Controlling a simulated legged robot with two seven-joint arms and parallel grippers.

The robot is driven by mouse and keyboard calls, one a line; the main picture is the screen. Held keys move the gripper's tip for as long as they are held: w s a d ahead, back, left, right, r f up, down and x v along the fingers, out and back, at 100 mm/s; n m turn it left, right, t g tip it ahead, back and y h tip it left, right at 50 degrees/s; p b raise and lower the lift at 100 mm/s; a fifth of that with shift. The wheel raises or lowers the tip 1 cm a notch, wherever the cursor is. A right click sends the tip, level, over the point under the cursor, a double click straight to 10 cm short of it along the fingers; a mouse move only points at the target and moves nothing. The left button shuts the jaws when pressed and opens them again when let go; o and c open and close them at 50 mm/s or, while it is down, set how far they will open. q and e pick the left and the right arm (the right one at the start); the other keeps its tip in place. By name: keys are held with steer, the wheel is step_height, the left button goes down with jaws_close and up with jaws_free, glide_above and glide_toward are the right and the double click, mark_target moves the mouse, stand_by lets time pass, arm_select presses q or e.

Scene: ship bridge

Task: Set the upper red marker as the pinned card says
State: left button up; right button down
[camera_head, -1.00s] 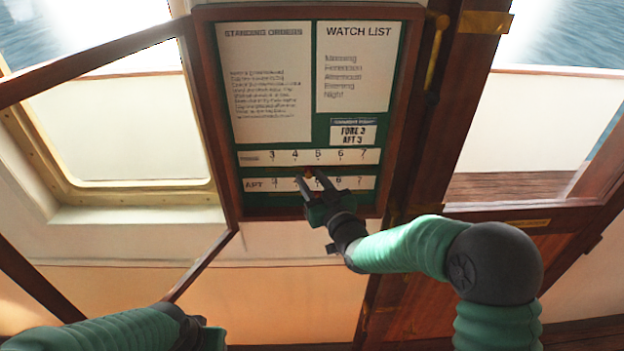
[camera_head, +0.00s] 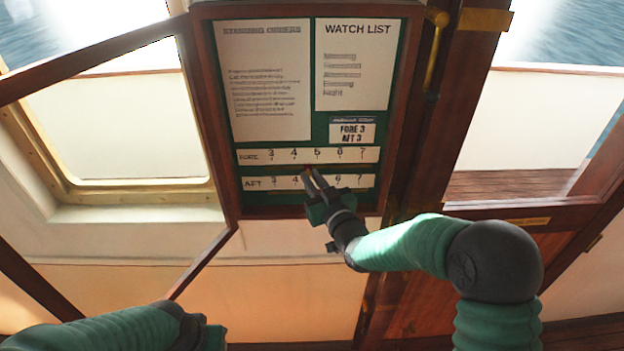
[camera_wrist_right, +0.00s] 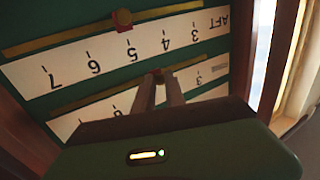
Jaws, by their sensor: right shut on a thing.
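The pinned card (camera_head: 351,131) reads FORE 3, AFT 3. The upper FORE scale (camera_head: 267,156) runs from 3 to 7 with a brass rail below it. The upper red marker (camera_wrist_right: 158,72) sits on that rail between my right fingertips, around 4 to 5. My right gripper (camera_head: 308,174) is shut on it; the right wrist view shows the scales upside down. The lower red marker (camera_wrist_right: 122,20) sits by the AFT scale (camera_wrist_right: 70,74) near 5, hidden behind the gripper in the head view. My left gripper (camera_head: 208,336) is low at left, fingers unclear.
The wooden-framed board also carries a standing orders sheet (camera_head: 268,80) and a watch list (camera_head: 353,65). The glazed door frame (camera_head: 95,58) swings open on the left. A brass handle (camera_head: 434,50) is at the upper right. The rail toward 3 looks clear.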

stand_by(0.7)
steer(key=a+b, duration=0.5)
steer(key=a, duration=0.4)
steer(key=shift+f, duration=0.1)
steer(key=shift+a, duration=0.35)
steer(key=shift+d, duration=0.2)
steer(key=c, duration=1.5)
jaws_free()
steer(key=shift+o, duration=0.6)
steer(key=shift+a, duration=0.3)
